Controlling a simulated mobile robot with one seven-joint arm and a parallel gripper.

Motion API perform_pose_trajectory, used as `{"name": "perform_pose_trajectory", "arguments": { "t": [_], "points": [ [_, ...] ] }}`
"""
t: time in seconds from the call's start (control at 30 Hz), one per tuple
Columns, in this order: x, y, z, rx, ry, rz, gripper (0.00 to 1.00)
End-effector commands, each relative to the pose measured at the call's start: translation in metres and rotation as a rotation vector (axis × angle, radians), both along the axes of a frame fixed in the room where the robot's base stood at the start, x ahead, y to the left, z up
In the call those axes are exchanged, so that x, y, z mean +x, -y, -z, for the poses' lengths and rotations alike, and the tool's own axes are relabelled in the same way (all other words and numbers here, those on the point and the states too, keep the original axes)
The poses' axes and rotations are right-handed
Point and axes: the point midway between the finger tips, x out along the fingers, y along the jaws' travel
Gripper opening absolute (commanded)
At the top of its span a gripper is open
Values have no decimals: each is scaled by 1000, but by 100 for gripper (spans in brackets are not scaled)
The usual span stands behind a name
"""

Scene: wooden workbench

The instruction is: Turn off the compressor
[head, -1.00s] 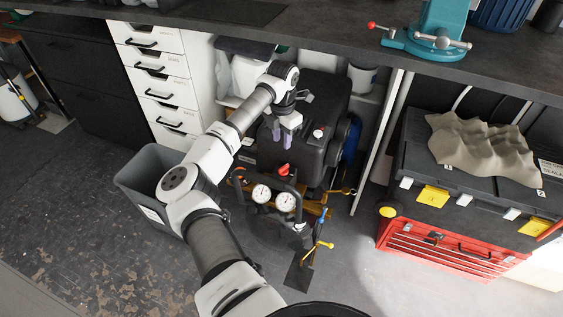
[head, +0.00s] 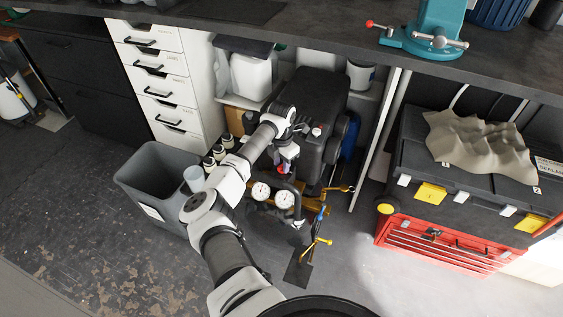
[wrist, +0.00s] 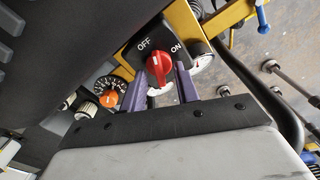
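The black compressor (head: 318,95) stands under the workbench in the head view. Its red rotary knob (wrist: 158,68) sits on a black plate (wrist: 150,38) marked OFF at left and ON at right in the wrist view. In the head view the knob (head: 283,169) shows just below my gripper (head: 286,160). In the wrist view my gripper (wrist: 161,78) has its two purple fingers apart, one on each side of the knob. I cannot tell whether they touch it. The knob's small white mark faces the plate's labelled side; its exact setting is unclear.
Two round gauges (head: 272,195) and a yellow frame (head: 318,196) lie close to the knob. A grey bin (head: 150,175) stands left of my arm. A red tool chest (head: 440,245) stands at right, and the bench top (head: 330,30) overhangs behind.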

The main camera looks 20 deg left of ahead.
Motion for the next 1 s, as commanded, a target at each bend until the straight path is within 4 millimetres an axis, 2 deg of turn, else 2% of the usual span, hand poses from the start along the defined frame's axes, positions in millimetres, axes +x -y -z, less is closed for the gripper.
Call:
{"name": "perform_pose_trajectory", "arguments": {
  "t": [0.03, 0.27, 0.57, 0.8, 1.0],
  "points": [
    [0, 0, 0, 0, 0, 0, 31],
    [0, 0, 0, 0, 0, 0, 1],
    [0, 0, -4, 1, -2, -47, 0],
    [0, 1, -8, 2, -1, -287, 0],
    [0, 2, -4, 0, 0, -424, 0]
  ]
}}
